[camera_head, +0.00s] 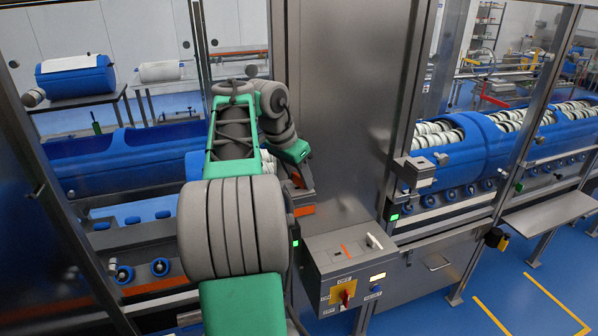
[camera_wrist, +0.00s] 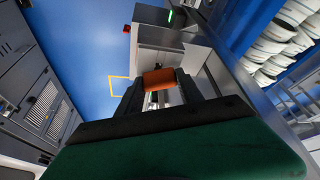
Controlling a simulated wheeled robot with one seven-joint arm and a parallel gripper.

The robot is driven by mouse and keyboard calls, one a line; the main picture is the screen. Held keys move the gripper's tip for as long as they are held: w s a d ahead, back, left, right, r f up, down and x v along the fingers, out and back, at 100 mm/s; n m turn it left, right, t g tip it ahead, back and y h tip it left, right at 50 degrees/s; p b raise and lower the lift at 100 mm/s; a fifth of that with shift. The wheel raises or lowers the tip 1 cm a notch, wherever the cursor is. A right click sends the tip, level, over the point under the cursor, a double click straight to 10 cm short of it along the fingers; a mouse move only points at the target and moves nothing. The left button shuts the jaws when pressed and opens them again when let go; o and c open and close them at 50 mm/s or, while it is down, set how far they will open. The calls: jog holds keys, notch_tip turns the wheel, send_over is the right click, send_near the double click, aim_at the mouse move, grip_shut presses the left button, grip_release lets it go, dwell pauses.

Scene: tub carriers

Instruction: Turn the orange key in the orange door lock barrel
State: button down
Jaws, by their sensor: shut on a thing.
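The orange key (camera_wrist: 158,79) shows in the wrist view as an orange block between the two dark fingers of my gripper (camera_wrist: 160,90). The gripper is shut on it. A grey metal box (camera_wrist: 158,38) lies just beyond the fingertips. The key's far end and the orange lock barrel cannot be made out there, so I cannot tell whether the key sits in the barrel. In the head view my gripper (camera_head: 298,186) is at the left edge of the wide steel door post, partly hidden by my arm. A small orange patch shows just below it; I cannot tell which part it is.
A grey control box (camera_head: 330,262) with a red rotary switch (camera_head: 346,294) on a yellow plate stands below right of my gripper. The steel post (camera_head: 335,110) rises close beside it. Blue tubs (camera_head: 455,150) with white rings lie behind glass at right. Blue floor is open at lower right.

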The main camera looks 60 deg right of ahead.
jog(key=shift+r, duration=0.1)
dwell(0.3)
jog(key=shift+m+p, duration=0.5)
jog(key=shift+p, duration=0.1)
jog(key=shift+w+m+g, duration=0.1)
jog(key=shift+m+g, duration=0.2)
jog(key=shift+m, duration=0.2)
jog(key=shift+d+m+g+y, duration=0.1)
jog(key=shift+m+g+y, duration=0.25)
jog(key=shift+m, duration=0.85)
jog(key=c, duration=0.7)
grip_release()
